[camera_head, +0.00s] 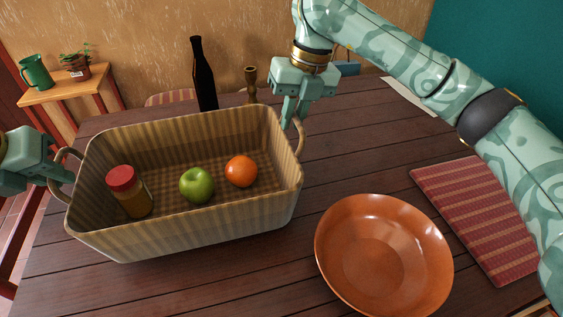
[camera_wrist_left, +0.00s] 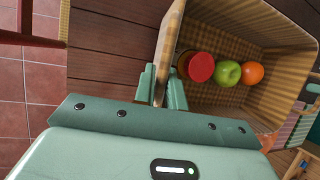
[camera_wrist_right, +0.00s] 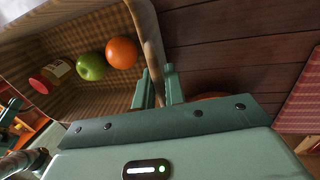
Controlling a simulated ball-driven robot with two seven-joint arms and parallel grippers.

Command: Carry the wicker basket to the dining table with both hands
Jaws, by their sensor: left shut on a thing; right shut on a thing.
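The wicker basket (camera_head: 190,236) is upright at the left half of the dark wooden dining table (camera_head: 350,150). I cannot tell whether its bottom touches the tabletop or hangs just above it. Inside are a red-lidded jar (camera_head: 130,195), a green apple (camera_head: 197,185) and an orange (camera_head: 241,171). My left gripper (camera_head: 64,172) is shut on the basket's left handle, which also shows in the left wrist view (camera_wrist_left: 168,45). My right gripper (camera_head: 291,115) is shut on the right handle (camera_head: 301,142), also seen in the right wrist view (camera_wrist_right: 150,45).
An orange bowl (camera_head: 384,255) stands close to the right of the basket. A red striped placemat (camera_head: 480,215) lies further right. A dark bottle (camera_head: 203,75) and a candlestick (camera_head: 251,85) stand behind the basket. A side shelf holds a green jug (camera_head: 36,72) and a potted plant (camera_head: 77,66).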

